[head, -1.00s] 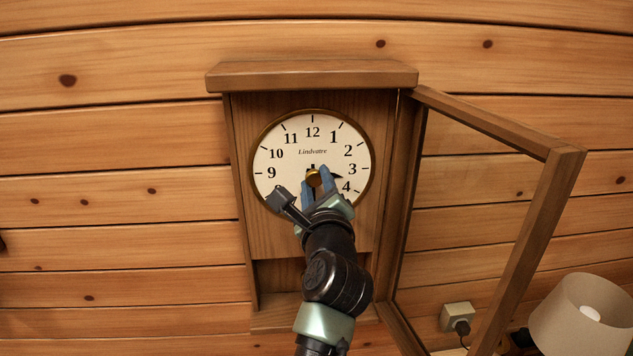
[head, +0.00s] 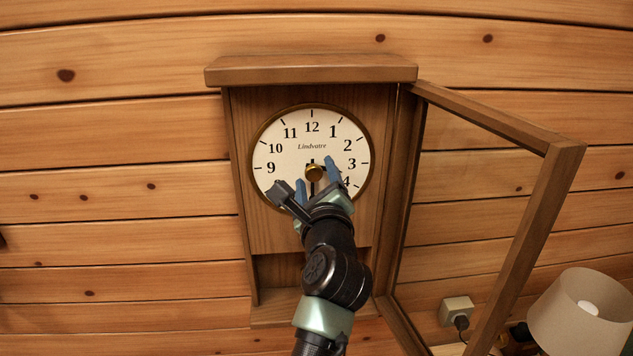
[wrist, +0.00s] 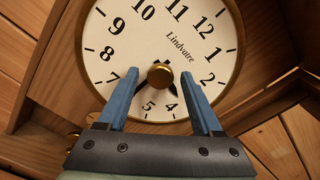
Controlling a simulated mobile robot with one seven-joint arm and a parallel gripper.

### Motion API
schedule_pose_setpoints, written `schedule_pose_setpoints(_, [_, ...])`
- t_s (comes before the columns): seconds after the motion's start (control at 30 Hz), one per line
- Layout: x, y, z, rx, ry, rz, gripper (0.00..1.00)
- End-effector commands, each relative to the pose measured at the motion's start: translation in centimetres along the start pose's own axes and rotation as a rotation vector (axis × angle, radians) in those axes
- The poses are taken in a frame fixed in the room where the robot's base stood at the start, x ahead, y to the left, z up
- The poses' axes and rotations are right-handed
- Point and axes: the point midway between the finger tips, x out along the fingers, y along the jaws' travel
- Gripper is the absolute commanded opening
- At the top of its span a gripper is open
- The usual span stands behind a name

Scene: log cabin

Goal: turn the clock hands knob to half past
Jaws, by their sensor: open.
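The wall clock has a round white dial (head: 290,160) with a brass rim, and its brass knob (head: 314,173) sits at the centre. In the wrist view the knob (wrist: 160,75) shows the dark hands (wrist: 145,92) behind it. One hand points down near the 6, partly hidden by my gripper; the other points to about the 4. My gripper (head: 314,170) is open, its blue fingers on either side of the knob with gaps between. The 6 is hidden behind my left-hand finger in the wrist view.
The wooden clock case (head: 311,72) hangs on a log wall. Its glazed door (head: 560,190) stands open to the right. A lamp (head: 585,312) and a wall socket (head: 457,310) are at lower right. The wall left of the case is clear.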

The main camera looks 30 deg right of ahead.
Motion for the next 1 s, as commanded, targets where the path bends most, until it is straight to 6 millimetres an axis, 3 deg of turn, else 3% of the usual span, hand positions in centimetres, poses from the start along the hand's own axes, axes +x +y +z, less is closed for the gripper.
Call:
schedule_pose_setpoints(0.27, [-2.2, 0.2, -0.1, -0.001, -0.002, 0.0, 0.67])
schedule_pose_setpoints(0.7, [-9.7, 0.2, -0.2, -0.003, -0.001, -0.001, 0.67])
schedule_pose_setpoints(1.0, [-12.7, 0.1, -0.1, 0.0, 0.0, 0.0, 0.67])
